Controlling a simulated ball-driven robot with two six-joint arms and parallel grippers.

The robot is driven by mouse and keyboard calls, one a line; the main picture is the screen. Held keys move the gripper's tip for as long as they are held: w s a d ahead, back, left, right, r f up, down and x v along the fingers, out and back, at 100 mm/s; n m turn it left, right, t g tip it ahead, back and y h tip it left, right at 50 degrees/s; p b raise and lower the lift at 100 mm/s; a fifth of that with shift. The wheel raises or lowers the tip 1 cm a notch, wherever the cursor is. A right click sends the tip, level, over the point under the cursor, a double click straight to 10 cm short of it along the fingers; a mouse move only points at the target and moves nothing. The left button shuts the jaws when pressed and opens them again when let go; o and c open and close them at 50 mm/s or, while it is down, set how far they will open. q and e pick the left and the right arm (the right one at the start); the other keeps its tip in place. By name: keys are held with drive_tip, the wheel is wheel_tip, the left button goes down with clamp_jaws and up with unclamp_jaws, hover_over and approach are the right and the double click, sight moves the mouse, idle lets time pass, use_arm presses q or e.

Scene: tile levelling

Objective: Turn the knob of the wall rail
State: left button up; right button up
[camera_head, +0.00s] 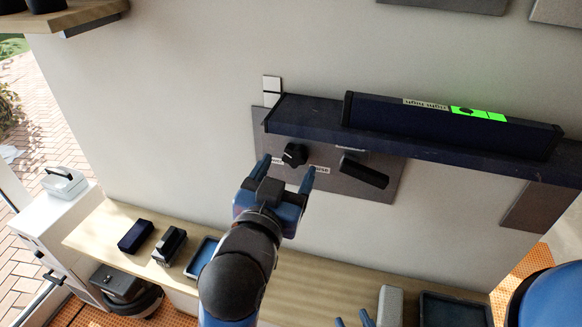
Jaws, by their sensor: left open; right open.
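The wall rail (310,118) is a long dark blue bar on the wall, with a grey panel (390,185) behind and below it. A round black knob (293,153) sits on this panel near its left end, with small white labels beside it. My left gripper (287,168) is open and empty in front of the panel. In the picture its fingertips lie on either side of and just below the knob; I cannot tell the depth gap. My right gripper (354,318) shows only its blue fingers at the bottom edge, apart.
A black bar-shaped handle (363,172) sticks out right of the knob. A dark box with a green display (478,113) sits along the rail. Below, a wooden shelf (115,225) holds dark blocks and a blue tray (203,257). A white cabinet (40,225) stands left.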

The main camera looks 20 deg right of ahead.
sight(292, 157)
use_arm(q)
drive_tip(key=shift+p+x, duration=0.3)
drive_tip(key=shift+x, duration=1.3)
drive_tip(key=c, duration=1.1)
drive_tip(key=shift+o, duration=0.2)
drive_tip(key=shift+a+n, duration=0.1)
drive_tip(key=shift+n, duration=2.3)
drive_tip(key=o, duration=1.1)
drive_tip(key=shift+c, duration=0.2)
drive_tip(key=shift+b, duration=0.3)
